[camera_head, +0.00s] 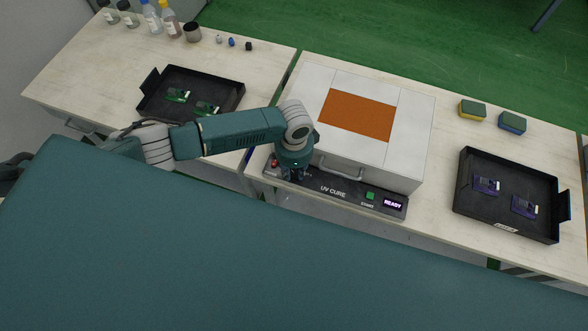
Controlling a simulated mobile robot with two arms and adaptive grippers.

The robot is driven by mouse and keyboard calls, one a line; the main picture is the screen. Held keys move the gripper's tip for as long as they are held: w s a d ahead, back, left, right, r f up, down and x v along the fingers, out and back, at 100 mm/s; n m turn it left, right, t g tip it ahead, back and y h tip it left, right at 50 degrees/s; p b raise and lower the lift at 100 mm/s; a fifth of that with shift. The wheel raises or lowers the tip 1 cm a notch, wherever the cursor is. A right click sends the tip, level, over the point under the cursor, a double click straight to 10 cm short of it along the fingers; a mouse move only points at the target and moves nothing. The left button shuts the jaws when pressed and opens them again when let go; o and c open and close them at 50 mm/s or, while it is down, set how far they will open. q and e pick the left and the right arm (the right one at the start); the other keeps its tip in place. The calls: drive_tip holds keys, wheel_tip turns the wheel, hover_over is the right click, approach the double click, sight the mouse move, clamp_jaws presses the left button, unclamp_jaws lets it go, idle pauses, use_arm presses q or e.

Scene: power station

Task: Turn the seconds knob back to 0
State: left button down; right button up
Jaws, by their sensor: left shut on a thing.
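The UV cure box (405,140) stands on the middle table, white with an orange window (357,115) on its lid and a handle at its front. Its dark front panel (333,190) carries the words UV CURE, a green start button (370,196), a display (393,204) reading READY and a red button (275,163) at the left end. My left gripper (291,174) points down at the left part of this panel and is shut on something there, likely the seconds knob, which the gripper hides. The knob's setting cannot be read. My right gripper is not in view.
A black tray (243,97) with green boards lies on the left table. Another black tray (463,165) with purple boards lies at right. Sponges (472,110) sit behind it. Several bottles (151,17) and a cup (192,32) stand at far left.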

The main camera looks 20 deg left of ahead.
sight(294, 172)
use_arm(q)
drive_tip(key=c, duration=1.5)
unclamp_jaws()
drive_tip(key=shift+r, duration=0.1)
wheel_tip(294, 172, up, 12)
drive_tip(key=shift+f, duration=0.1)
